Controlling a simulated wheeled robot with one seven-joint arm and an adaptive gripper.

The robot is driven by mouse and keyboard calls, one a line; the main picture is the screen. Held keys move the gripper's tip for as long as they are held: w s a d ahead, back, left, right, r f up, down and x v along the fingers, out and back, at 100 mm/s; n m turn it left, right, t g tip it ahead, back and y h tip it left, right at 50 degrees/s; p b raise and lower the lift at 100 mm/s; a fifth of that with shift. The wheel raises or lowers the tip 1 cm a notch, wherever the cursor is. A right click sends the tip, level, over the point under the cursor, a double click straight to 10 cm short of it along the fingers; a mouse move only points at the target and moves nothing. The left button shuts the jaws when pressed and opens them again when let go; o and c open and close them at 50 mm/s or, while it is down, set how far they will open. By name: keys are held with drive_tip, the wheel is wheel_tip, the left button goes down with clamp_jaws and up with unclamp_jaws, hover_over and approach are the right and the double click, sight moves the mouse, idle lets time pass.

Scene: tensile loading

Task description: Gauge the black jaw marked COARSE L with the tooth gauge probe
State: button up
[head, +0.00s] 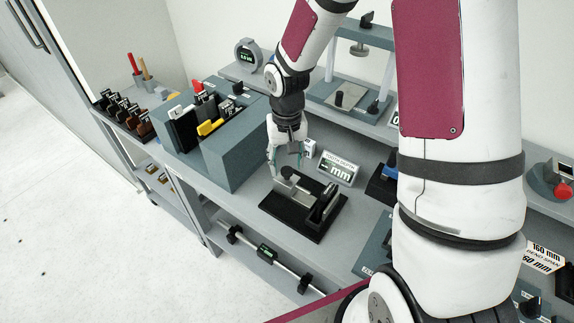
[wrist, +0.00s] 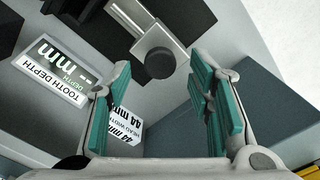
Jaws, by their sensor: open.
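The tooth gauge sits on the bench as a black base (head: 274,207) with a grey probe slide (head: 292,188). The slide ends in a round black knob (wrist: 160,63) in the wrist view. A dark upright block (head: 325,203), perhaps a jaw, stands at the right of the base; I cannot read any COARSE L mark. My gripper (head: 286,166) is open and empty, just above the knob end of the gauge. In the wrist view the knob appears ahead, between the teal fingers (wrist: 165,95), with no visible contact. The tooth depth display (head: 339,169) shows dashes in mm.
A grey-blue block (head: 238,146) with black, red and yellow-handled items stands close left of my gripper. A rack of dark jaws (head: 122,112) is farther left. A small head width sign (wrist: 112,128) stands near the fingers. A press frame (head: 350,95) stands behind.

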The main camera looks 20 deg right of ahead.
sight(298, 186)
drive_tip(key=shift+f, duration=0.95)
clamp_jaws()
drive_tip(key=shift+s+d+p, duration=0.45)
drive_tip(key=shift+s+d, duration=0.1)
drive_tip(key=shift+s, duration=0.3)
drive_tip(key=shift+s+d+p, duration=0.4)
drive_tip(key=shift+s+d, duration=0.15)
drive_tip(key=shift+s, duration=0.25)
drive_tip(key=shift+w, duration=0.1)
unclamp_jaws()
drive_tip(key=shift+r, duration=0.1)
wheel_tip(298, 186, up, 12)
